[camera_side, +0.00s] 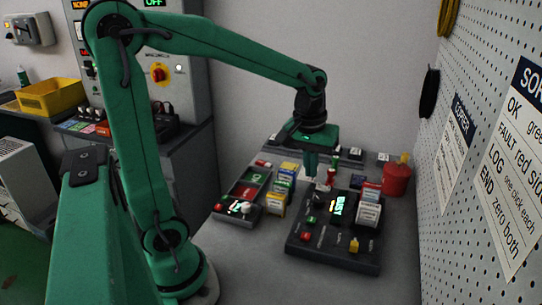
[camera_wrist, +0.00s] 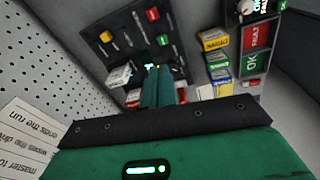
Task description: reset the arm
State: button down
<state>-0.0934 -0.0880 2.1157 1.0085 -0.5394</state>
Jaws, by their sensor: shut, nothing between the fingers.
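My green arm reaches over the grey bench in the side view. My gripper (camera_side: 311,163) points down, above the area between the two panels and toward their back. In the wrist view the green fingers of my gripper (camera_wrist: 158,70) lie together, with nothing between them. The fingertips appear clear of the objects below, though the exact gap cannot be told. The dark panel with a lit display (camera_side: 300,250) is in front and to the right of my gripper. It also shows in the wrist view (camera_wrist: 118,48).
A red canister (camera_side: 397,180) stands at the right near the pegboard wall (camera_side: 500,90). A yellow bin (camera_side: 50,97) is far left. The bench front is clear.

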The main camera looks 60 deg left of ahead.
jog(key=s+d+r+m+t, duration=0.1)
jog(key=s+r+m+t, duration=0.1)
jog(key=s, duration=0.3)
jog(key=s+d+r+m+t, duration=0.2)
jog(key=s+m, duration=0.3)
jog(key=s, duration=0.1)
jog(key=shift+s, duration=0.15)
